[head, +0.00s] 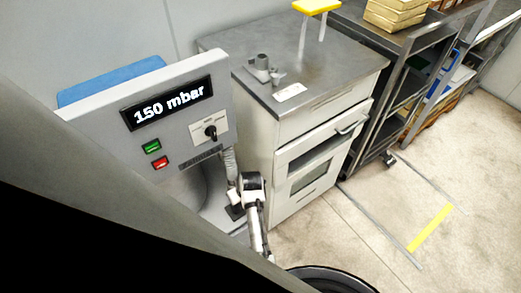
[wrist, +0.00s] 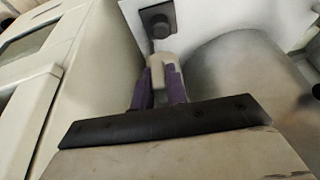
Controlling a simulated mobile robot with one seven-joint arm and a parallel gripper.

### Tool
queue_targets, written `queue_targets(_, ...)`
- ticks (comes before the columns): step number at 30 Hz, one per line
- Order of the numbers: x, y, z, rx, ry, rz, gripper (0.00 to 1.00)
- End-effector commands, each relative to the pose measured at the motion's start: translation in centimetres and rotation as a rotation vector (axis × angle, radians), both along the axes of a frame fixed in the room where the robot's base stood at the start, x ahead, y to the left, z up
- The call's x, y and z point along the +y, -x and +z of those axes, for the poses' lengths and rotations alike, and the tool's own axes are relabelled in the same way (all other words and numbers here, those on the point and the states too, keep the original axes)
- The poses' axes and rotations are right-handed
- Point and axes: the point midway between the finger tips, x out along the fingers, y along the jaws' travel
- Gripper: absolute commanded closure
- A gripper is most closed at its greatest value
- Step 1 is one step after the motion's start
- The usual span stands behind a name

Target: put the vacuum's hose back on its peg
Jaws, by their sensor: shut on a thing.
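The vacuum unit (head: 180,112) stands at the left in the head view, with a lit display reading 150 mbar. A grey ribbed piece of the hose (head: 229,163) hangs below the panel's right edge, just above my gripper (head: 235,198). In the wrist view, my gripper (wrist: 161,88) has its purple fingers shut on a small pale piece, which appears to be the hose's end (wrist: 158,62). A dark round knob on a dark plate, possibly the peg (wrist: 157,22), lies just beyond it. I cannot tell whether they touch. The rest of the hose is largely hidden.
A pale cabinet (head: 318,130) with a steel top stands close to the right of my gripper. A large grey rounded body (wrist: 240,75) is close on the right in the wrist view. A dark wheeled rack (head: 395,90) stands farther right; open floor (head: 370,225) lies in front.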

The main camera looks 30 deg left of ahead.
Motion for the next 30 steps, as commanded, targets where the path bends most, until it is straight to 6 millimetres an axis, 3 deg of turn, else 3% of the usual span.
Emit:
queue_targets(11,0.7,0.9,-1.6,-0.004,-0.003,0.027,1.00)
queue_targets(24,0.7,0.9,-6.3,-0.003,-0.003,0.026,1.00)
queue_targets(30,0.6,0.8,-7.6,-0.003,-0.003,0.025,1.00)
